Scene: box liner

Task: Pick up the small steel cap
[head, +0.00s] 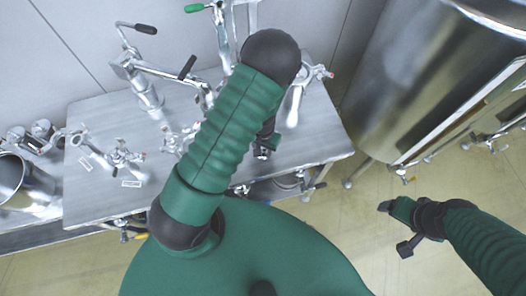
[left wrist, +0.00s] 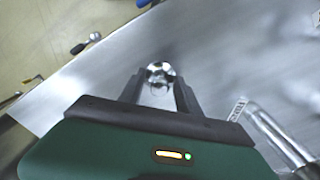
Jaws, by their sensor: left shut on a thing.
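The small steel cap (left wrist: 160,70) is a shiny round piece between the fingertips of my left gripper (left wrist: 160,90) in the left wrist view. The gripper is shut on it, over the steel table top. In the head view my left gripper (head: 264,150) is partly hidden by my own green arm, near the table's front right part. I cannot make out the cap there. My right gripper (head: 395,225) is off the table at the right, above the floor, and whether it is open or shut is unclear.
The steel table (head: 322,130) holds several pipe fittings and a valve assembly (head: 150,85) at left and back. A large steel tank (head: 410,80) stands at the right. A steel pot (head: 15,185) is at far left. A metal tube (left wrist: 280,140) lies right of my left gripper.

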